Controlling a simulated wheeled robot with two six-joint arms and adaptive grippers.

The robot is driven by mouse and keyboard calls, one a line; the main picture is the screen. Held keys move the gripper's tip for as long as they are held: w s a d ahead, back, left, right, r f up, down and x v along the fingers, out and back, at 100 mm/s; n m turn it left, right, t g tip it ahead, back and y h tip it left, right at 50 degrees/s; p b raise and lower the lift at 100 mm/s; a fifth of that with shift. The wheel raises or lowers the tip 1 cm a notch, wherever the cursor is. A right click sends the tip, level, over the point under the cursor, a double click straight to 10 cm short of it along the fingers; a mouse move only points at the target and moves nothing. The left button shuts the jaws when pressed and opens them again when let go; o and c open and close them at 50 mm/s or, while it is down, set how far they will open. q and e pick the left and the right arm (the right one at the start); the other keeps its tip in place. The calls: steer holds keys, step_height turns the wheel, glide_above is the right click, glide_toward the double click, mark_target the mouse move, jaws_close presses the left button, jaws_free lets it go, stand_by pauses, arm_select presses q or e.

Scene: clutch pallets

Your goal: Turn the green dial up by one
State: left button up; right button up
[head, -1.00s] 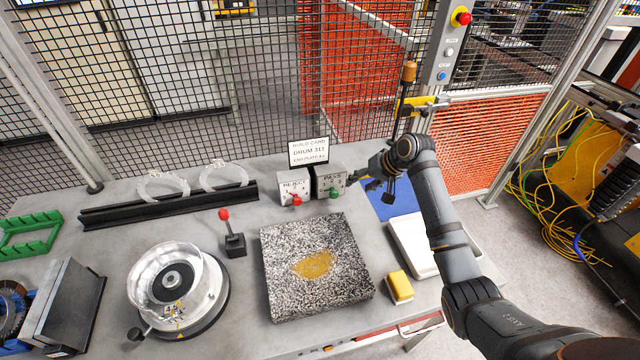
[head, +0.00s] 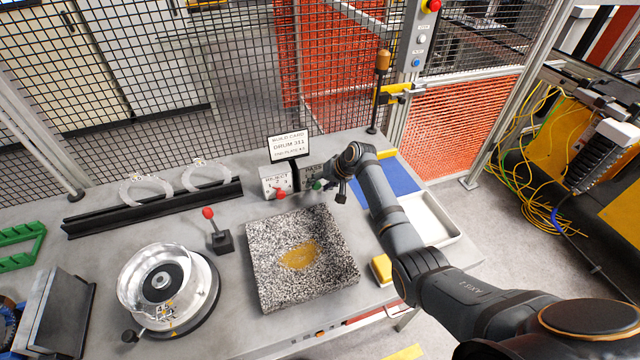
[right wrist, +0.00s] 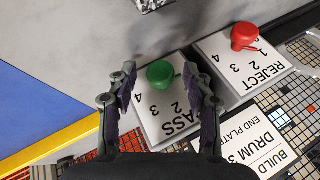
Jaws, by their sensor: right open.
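The green dial (right wrist: 160,74) sits on the white sloped face of the PASS box (right wrist: 158,110), with numbers beside it. Which number it points at is unclear to me. My right gripper (right wrist: 159,80) is open, its two fingers on either side of the green dial in the right wrist view, with gaps showing; I see no contact. In the head view the green dial (head: 317,185) is small and partly behind my right gripper (head: 326,187). My left gripper is not in view.
The REJECT box (head: 273,178) with a red dial (right wrist: 244,36) stands beside the PASS box. A build card (head: 289,146) stands behind them. A speckled stone block (head: 260,240) lies in front. A white tray (head: 458,238) and yellow sponge (head: 380,268) are to the right.

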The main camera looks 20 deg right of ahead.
steer(key=shift+c, duration=1.1)
jaws_close()
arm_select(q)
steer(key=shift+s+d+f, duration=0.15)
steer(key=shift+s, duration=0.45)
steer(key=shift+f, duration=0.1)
arm_select(e)
steer(key=shift+f, duration=0.1)
steer(key=shift+d+f+y+b, duration=0.2)
steer(key=shift+f+y+b, duration=0.05)
steer(key=shift+y+b, duration=0.65)
steer(key=y+b, duration=0.1)
steer(key=b, duration=0.1)
steer(key=m+y+b, duration=0.1)
steer(key=y+b, duration=0.1)
steer(key=b, duration=0.1)
steer(key=m+y+b, duration=0.1)
steer(key=y+b, duration=0.1)
steer(key=b, duration=0.1)
steer(key=shift+d+f+t, duration=0.25)
steer(key=shift+f+t, duration=0.15)
arm_select(q)
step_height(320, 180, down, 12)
steer(key=b, duration=0.2)
arm_select(e)
steer(key=shift+r+m+y, duration=0.15)
steer(key=shift+m+y, duration=0.15)
steer(key=shift+y, duration=0.4)
